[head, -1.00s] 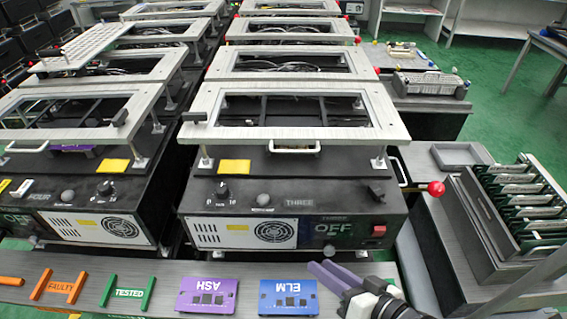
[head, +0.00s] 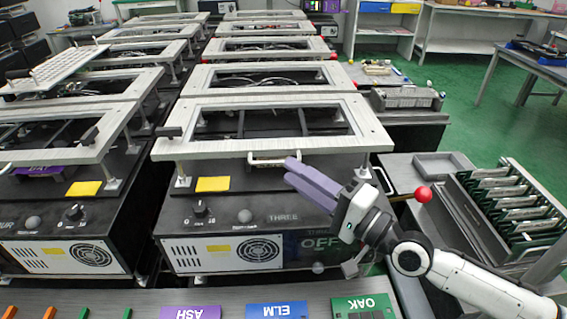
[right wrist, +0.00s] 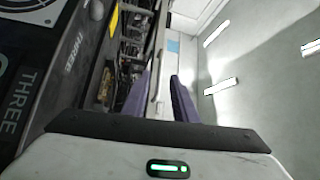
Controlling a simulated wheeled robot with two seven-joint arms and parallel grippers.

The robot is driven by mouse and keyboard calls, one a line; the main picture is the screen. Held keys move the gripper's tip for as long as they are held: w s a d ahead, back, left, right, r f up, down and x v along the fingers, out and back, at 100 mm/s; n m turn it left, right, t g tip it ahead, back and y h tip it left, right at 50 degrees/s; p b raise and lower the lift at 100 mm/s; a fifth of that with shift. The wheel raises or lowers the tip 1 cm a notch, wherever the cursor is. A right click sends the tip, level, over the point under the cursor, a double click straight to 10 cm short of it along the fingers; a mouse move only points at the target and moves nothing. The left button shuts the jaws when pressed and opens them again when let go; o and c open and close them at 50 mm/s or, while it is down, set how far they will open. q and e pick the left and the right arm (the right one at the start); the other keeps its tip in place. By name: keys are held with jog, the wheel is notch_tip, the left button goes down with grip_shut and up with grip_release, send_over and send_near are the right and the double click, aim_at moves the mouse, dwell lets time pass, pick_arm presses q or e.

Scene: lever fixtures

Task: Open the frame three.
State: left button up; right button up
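Frame three (head: 222,151) is a pale grey rectangular frame lying level on posts above the black unit labelled THREE (head: 282,218). Its pale bar handle (head: 268,162) is on the front edge. A lever with a red ball knob (head: 423,194) is at the unit's right side. My right gripper (head: 290,170) has its purple fingers just in front of and beside the handle's right end. In the right wrist view the two fingers (right wrist: 160,80) stand apart with a pale strip seen between them. I cannot tell whether they touch the handle. My left gripper is not in view.
Similar framed units stand to the left and behind. A rack of boards (head: 520,205) and an empty grey tray (head: 445,165) are on the right. Purple ASH (head: 190,312), blue ELM (head: 277,310) and green OAK (head: 363,306) cards lie along the front bench.

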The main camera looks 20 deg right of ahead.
aim_at(279, 163)
jog(key=shift+x, duration=2)
grip_shut()
